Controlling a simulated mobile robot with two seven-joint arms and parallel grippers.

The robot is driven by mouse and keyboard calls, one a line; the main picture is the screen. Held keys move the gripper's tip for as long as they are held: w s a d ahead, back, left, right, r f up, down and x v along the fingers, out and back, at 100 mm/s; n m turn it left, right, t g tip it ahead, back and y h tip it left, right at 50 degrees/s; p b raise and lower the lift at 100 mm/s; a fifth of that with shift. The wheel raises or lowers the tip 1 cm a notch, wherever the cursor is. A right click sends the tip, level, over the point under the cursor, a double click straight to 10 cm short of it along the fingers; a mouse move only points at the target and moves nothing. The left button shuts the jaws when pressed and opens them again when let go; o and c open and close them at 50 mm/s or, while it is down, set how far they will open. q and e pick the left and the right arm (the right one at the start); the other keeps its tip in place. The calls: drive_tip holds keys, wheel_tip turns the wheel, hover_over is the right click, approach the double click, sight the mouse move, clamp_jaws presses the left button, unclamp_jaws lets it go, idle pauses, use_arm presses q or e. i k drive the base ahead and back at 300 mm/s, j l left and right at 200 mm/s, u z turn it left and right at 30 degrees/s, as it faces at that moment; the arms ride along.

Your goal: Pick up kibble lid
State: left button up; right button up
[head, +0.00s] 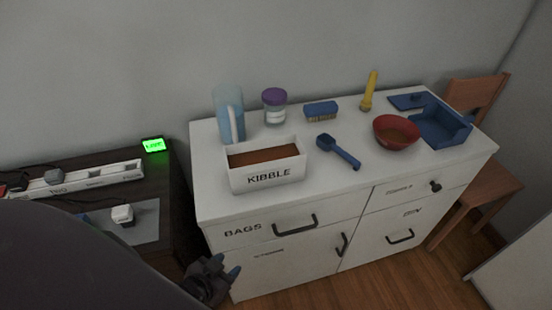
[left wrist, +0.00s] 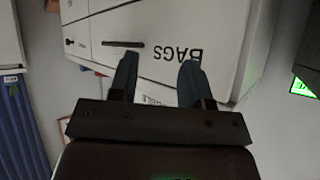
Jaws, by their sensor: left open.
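A white bin labelled KIBBLE (head: 268,179) stands open on the left front of the white cabinet top, with brown contents showing. A flat blue panel with a small dark knob (head: 408,101) lies at the back right of the top; it looks like a lid, but I cannot tell whether it is the kibble lid. My left gripper (head: 226,268) is low in front of the cabinet's left side, below the top and well away from the panel. In the left wrist view its two blue fingers (left wrist: 158,65) are apart and empty, facing the BAGS drawer. My right gripper is not seen.
On the white cabinet (head: 330,190) stand a blue pitcher (head: 229,115), purple-lidded jar (head: 275,107), brush (head: 321,111), blue scoop (head: 339,151), yellow flashlight (head: 368,91), red bowl (head: 396,133) and blue open holder (head: 440,127). A dark table with a power strip (head: 75,180) and green-lit clock (head: 153,145) is left.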

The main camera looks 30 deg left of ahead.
sight(417, 99)
drive_tip(key=i+l, duration=0.15)
drive_tip(key=l, duration=0.2)
drive_tip(key=i+l, duration=0.2)
drive_tip(key=l, duration=0.15)
drive_tip(key=i+l, duration=0.15)
drive_tip(key=l, duration=0.2)
drive_tip(key=i+l, duration=0.2)
drive_tip(key=l, duration=0.2)
drive_tip(key=k+z, duration=0.05)
